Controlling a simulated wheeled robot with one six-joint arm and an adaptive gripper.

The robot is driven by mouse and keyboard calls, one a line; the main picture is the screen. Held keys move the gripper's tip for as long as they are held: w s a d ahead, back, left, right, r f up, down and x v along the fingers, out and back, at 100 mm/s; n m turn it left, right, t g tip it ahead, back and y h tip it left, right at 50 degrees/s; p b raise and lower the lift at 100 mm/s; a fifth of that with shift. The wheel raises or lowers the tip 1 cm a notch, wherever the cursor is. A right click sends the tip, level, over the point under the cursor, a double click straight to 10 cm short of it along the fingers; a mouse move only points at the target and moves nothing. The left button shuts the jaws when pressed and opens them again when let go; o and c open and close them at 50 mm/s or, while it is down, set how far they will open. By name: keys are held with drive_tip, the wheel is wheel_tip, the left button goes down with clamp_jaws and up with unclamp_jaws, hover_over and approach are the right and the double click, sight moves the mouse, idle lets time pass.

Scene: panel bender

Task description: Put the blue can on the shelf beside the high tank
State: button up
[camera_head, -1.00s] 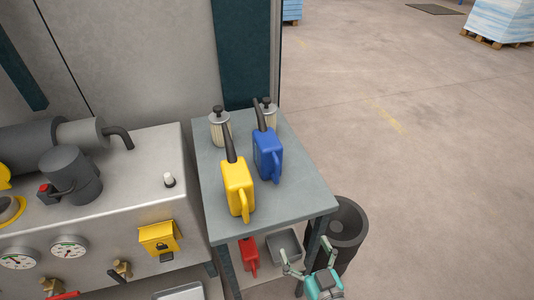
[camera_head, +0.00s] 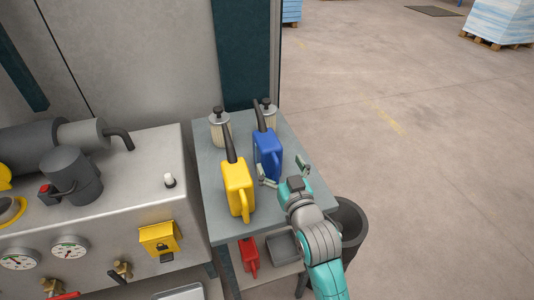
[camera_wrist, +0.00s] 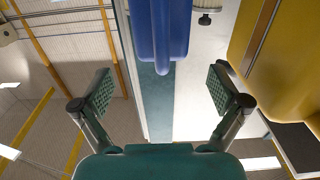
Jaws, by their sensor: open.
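The blue can (camera_head: 268,150) with a dark spout stands upright on the grey shelf (camera_head: 300,205), right of and behind the yellow can. It also shows at the top middle of the wrist view (camera_wrist: 160,28). My gripper (camera_head: 284,170) is open and empty, in front of the blue can, with its fingers spread. In the wrist view my gripper (camera_wrist: 160,90) has its two pads apart, and the blue can lies ahead between their lines. The pads do not appear to touch it. I cannot tell for sure which part is the high tank.
The yellow can (camera_head: 238,188) stands close left of my gripper. Two capped canisters (camera_head: 220,128) are at the back of the shelf top. A red can (camera_head: 249,255) and a grey tray (camera_head: 283,246) sit below. A dark bin (camera_head: 350,225) stands at the right.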

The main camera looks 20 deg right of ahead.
sight(273, 154)
drive_tip(key=shift+w+a, duration=0.15)
drive_tip(key=shift+w, duration=3.45)
